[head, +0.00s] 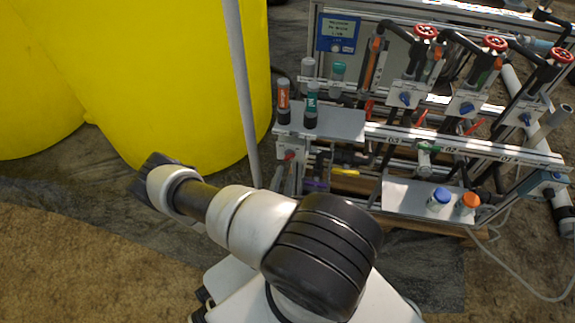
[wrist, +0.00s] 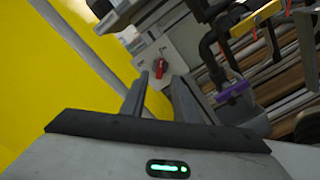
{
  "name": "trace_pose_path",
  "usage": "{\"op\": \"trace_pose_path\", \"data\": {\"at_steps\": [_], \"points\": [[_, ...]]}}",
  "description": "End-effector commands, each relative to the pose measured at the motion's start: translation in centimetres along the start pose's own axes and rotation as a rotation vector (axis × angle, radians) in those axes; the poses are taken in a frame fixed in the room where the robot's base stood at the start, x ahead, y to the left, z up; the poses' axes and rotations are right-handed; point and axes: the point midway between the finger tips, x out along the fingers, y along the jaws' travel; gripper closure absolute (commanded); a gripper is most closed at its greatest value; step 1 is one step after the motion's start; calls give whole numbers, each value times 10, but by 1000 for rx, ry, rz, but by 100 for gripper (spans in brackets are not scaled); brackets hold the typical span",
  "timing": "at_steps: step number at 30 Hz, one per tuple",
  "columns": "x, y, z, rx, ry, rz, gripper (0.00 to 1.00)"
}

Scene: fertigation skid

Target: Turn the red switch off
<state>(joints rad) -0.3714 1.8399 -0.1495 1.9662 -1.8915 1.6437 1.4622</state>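The red switch (wrist: 159,67) sits on a pale plate in the wrist view, beyond my fingertips and roughly in line with the gap between them. In the head view a small red knob on a grey box (head: 289,155), at the skid's lower left corner, appears to be the same switch. My gripper (wrist: 160,92) has its two fingers apart with nothing between them. It does not touch the switch.
Yellow tanks (head: 150,70) fill the left. A grey pole (head: 240,90) stands between them and the skid. Bottles (head: 312,105) stand on a shelf above the switch. Red valve handwheels (head: 425,32) are at the upper right. A purple-handled part (wrist: 233,92) is right of the switch.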

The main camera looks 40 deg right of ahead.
Motion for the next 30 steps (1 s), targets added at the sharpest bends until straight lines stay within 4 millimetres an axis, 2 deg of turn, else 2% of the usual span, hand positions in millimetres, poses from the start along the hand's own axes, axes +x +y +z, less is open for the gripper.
{"op": "trace_pose_path", "data": {"at_steps": [3,9,14,21,26,27,30], "points": [[24,-2,0,3,-4,-1,72],[49,-1,-1,1,-2,-1,72],[57,0,0,0,0,-1,72],[57,0,0,0,0,-1,72],[57,0,0,0,0,-1,97],[57,0,0,0,0,-1,100],[57,0,0,0,0,0,100]]}}
